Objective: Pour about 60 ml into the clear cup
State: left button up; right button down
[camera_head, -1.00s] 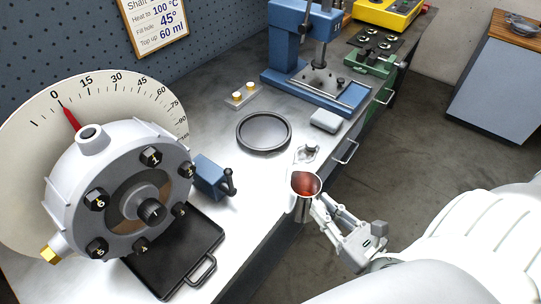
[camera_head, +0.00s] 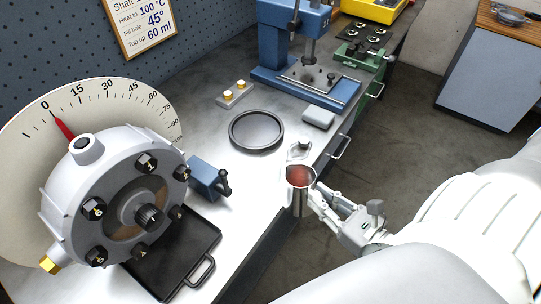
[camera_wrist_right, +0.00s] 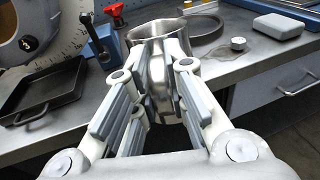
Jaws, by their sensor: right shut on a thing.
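A steel jug (camera_head: 299,201) with reddish liquid (camera_head: 299,175) inside is held at the front edge of the bench. My right gripper (camera_head: 315,196) is shut on the jug's near side. The right wrist view shows the jug (camera_wrist_right: 160,62) between the fingers of my right gripper (camera_wrist_right: 155,88). The jug looks roughly upright. I cannot make out a clear cup in either view. A wall card (camera_head: 143,27) reads "Top up 60 ml", partly cut off. My left gripper is not in view.
A grey rotor housing (camera_head: 115,195) with a dial (camera_head: 25,150) stands at left, a black tray (camera_head: 165,278) before it. A round dark dish (camera_head: 256,131), a small metal piece (camera_head: 300,150) and a grey block (camera_head: 318,117) lie beyond the jug. A blue press (camera_head: 290,45) stands behind.

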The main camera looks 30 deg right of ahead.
aim_at(312, 185)
jog(key=shift+w+r+g+p, duration=0.3)
jog(key=shift+r+p, duration=0.1)
jog(key=shift+r, duration=0.3)
jog(key=shift+w+a+r+g+p, duration=0.15)
jog(key=shift+w+r+g+p, duration=0.5)
jog(key=shift+w+g+p, duration=0.25)
jog(key=w+r+g+h+p, duration=0.1)
jog(key=w+r+g+p, duration=0.5)
jog(key=p, duration=0.2)
jog(key=shift+a+r+g, duration=0.3)
jog(key=shift+a+r, duration=0.05)
jog(key=shift+w+r+g, duration=0.1)
jog(key=shift+w+g, duration=0.05)
jog(key=shift+g, duration=0.15)
jog(key=shift+w+a+r+b, duration=0.1)
jog(key=shift+r+b, duration=0.1)
jog(key=shift+b, duration=0.4)
jog(key=shift+w+r+g+p, duration=0.15)
jog(key=shift+r+g+p, duration=0.05)
jog(key=shift+g+p, duration=0.2)
